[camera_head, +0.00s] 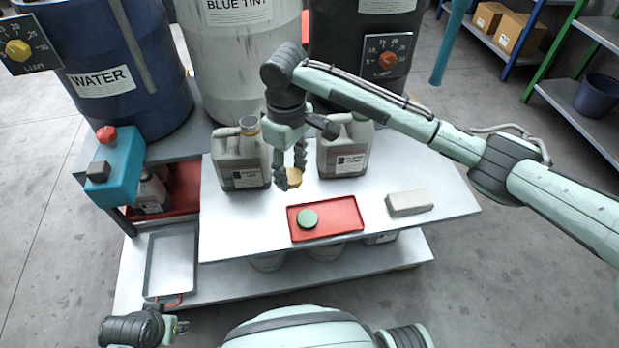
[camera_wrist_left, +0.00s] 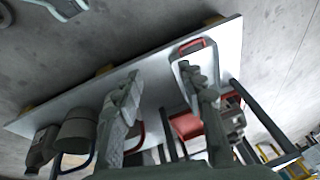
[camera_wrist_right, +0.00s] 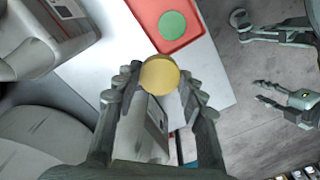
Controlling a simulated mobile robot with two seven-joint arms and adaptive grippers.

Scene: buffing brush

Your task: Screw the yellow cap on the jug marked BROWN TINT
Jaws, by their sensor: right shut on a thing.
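My right gripper (camera_head: 293,170) is shut on the yellow cap (camera_head: 294,178) and holds it above the white table, between two jugs. The cap also shows between the fingertips in the right wrist view (camera_wrist_right: 159,75). The left jug (camera_head: 240,160) is grey-brown with an open-looking neck. The right jug (camera_head: 346,150) is similar, its top partly behind my right arm. Both labels are too small to read surely, so I cannot tell which says BROWN TINT. My left gripper (camera_wrist_left: 160,90) is open and empty, low at the head view's bottom left.
A red tray (camera_head: 345,222) with a green cap (camera_head: 308,218) lies in front of the right gripper. A grey block (camera_head: 409,203) lies to its right. Large drums, including a blue WATER drum (camera_head: 105,70), stand behind. A metal tray (camera_head: 172,262) sits lower left.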

